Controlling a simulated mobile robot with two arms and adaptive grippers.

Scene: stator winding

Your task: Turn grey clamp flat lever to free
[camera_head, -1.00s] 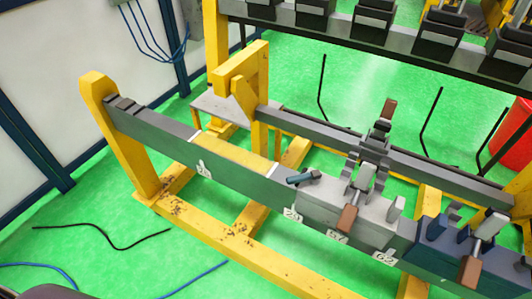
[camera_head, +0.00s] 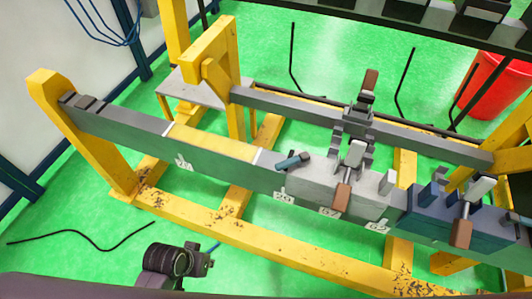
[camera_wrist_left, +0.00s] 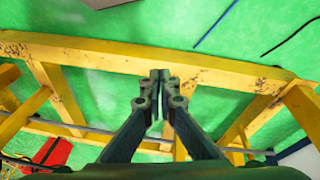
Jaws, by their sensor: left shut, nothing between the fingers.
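The grey clamp (camera_head: 315,180) is a light grey block on the long dark rail, right of the yellow rail section. A short teal lever (camera_head: 290,161) lies slanted at its left end; I cannot tell for sure whether this is the flat lever. A brown-handled lever (camera_head: 343,196) hangs over the clamp's front. My left gripper (camera_head: 205,263) is at the lower left in front of the frame, well apart from the clamp. In the left wrist view its fingers (camera_wrist_left: 160,75) are shut and empty, above the yellow beams and green floor. My right gripper is not in view.
A dark blue clamp (camera_head: 455,208) with a brown handle sits right of the grey one. A second grey rail (camera_head: 300,112) with another brown-handled clamp (camera_head: 362,105) runs behind. Yellow frame beams (camera_head: 215,212) lie below. A red bin (camera_head: 492,88) stands at the back right.

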